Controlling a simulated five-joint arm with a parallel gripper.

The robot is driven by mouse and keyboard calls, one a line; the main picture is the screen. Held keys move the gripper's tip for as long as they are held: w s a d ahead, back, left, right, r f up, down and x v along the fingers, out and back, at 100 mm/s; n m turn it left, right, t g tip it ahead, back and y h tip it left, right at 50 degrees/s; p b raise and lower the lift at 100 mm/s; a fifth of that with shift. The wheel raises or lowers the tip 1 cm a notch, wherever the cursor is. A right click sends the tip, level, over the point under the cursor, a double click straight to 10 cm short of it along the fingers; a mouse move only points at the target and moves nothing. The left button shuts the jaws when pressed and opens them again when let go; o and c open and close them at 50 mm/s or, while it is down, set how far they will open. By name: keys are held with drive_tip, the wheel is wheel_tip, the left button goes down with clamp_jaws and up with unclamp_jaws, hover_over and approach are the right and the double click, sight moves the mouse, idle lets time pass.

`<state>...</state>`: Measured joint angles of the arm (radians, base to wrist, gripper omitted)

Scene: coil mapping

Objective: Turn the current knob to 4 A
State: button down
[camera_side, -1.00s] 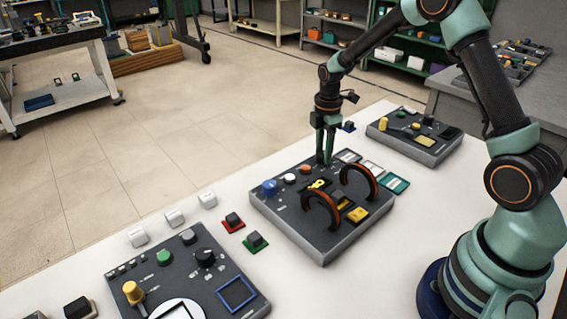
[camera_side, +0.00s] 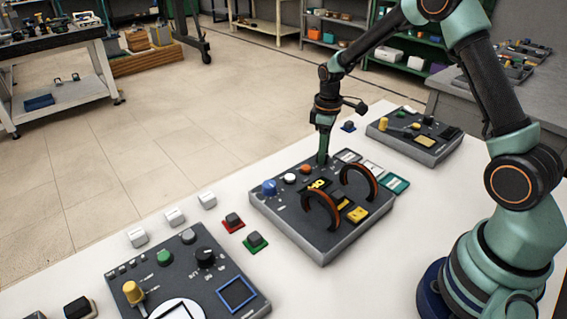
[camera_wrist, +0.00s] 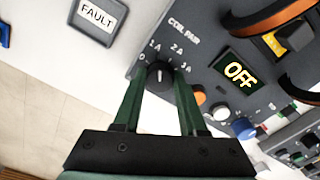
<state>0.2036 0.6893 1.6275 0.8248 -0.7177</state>
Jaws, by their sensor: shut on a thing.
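The black current knob (camera_wrist: 160,76) sits on the dark coil-pair panel (camera_side: 290,215). In the wrist view, labels 0, 1 A, 2 A and 3 A arc around it; I cannot make out a 4 A label. The knob's white pointer line points up in that picture, roughly between 1 A and 2 A. My gripper (camera_side: 322,160) stands upright at the panel's far edge, its green fingers shut on the knob, one on each side. The fingers hide the knob in the side view. The lit display (camera_wrist: 240,72) beside it reads OFF.
Two dark orange-edged coil arches (camera_side: 358,181) stand on the panel close to my gripper. A blue knob (camera_side: 269,187), a white button (camera_side: 290,179) and an orange button (camera_side: 305,169) line its left edge. A FAULT tile (camera_wrist: 97,16) lies beside the panel.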

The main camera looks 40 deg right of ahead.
drive_tip(key=m, duration=1.1)
drive_tip(key=shift+a+m, duration=0.1)
drive_tip(key=shift+m, duration=0.3)
drive_tip(key=m, duration=1)
drive_tip(key=shift+m, duration=0.4)
drive_tip(key=shift+w, duration=0.1)
drive_tip(key=shift+c, duration=2.3)
unclamp_jaws()
drive_tip(key=shift+r, duration=0.1)
